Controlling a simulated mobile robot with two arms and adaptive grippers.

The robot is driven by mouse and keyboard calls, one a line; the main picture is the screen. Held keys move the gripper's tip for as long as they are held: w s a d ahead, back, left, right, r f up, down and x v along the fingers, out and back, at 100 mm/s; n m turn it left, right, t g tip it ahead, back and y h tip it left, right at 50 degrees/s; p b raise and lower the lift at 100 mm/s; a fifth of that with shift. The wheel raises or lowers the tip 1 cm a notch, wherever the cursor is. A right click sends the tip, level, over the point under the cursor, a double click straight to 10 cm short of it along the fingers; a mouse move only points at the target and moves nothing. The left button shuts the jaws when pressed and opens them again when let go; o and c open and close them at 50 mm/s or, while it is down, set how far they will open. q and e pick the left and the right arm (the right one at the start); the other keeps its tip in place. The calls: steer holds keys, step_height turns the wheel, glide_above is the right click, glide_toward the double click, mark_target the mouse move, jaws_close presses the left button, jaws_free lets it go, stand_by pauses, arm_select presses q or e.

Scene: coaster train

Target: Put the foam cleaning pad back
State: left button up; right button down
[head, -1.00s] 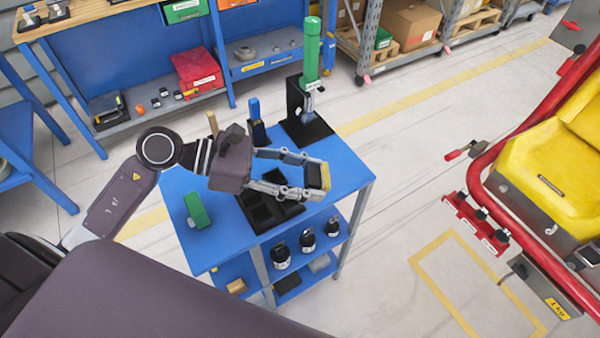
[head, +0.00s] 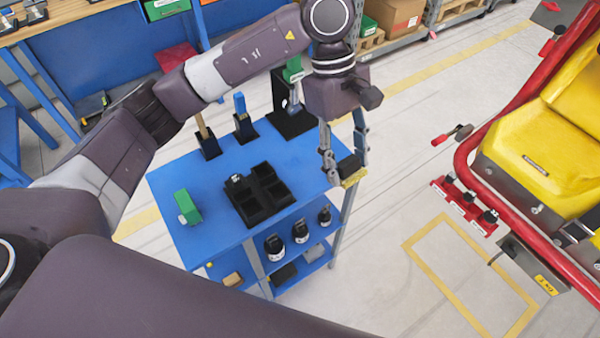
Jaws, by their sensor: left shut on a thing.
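My left gripper (head: 343,172) points down over the right edge of the blue cart top (head: 305,160). It is shut on a small black and yellow block, seemingly the foam cleaning pad (head: 354,180). The fingers partly hide the pad. A black tray with square compartments (head: 262,213) lies on the cart top, left of the gripper. One compartment at its back left holds a small dark item (head: 238,182); the others look empty. My right gripper is not in view.
A green block (head: 187,206) lies at the cart's left. A wooden-handled tool (head: 201,128), a blue-handled tool (head: 240,106) and a black stand (head: 290,122) stand along the back. Black bottles (head: 300,231) stand below. A red-railed yellow seat (head: 530,150) is at right.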

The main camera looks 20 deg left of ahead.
arm_select(q)
steer(key=w+a+r+t+y, duration=0.1)
steer(key=w+a+r+y, duration=0.15)
steer(key=a, duration=0.35)
steer(key=w+a+r+t+y, duration=0.1)
steer(key=w+a+r, duration=0.2)
steer(key=w+a, duration=0.15)
steer(key=p, duration=0.4)
glide_above(299, 175)
steer(key=shift+m+h, duration=0.25)
steer(key=shift+m, duration=0.15)
step_height(299, 175, down, 15)
steer(key=shift+r, duration=0.1)
step_height(299, 175, down, 5)
steer(key=shift+r+p, duration=0.1)
steer(key=shift+p, duration=0.6)
steer(key=o, duration=0.7)
steer(key=shift+o, duration=0.2)
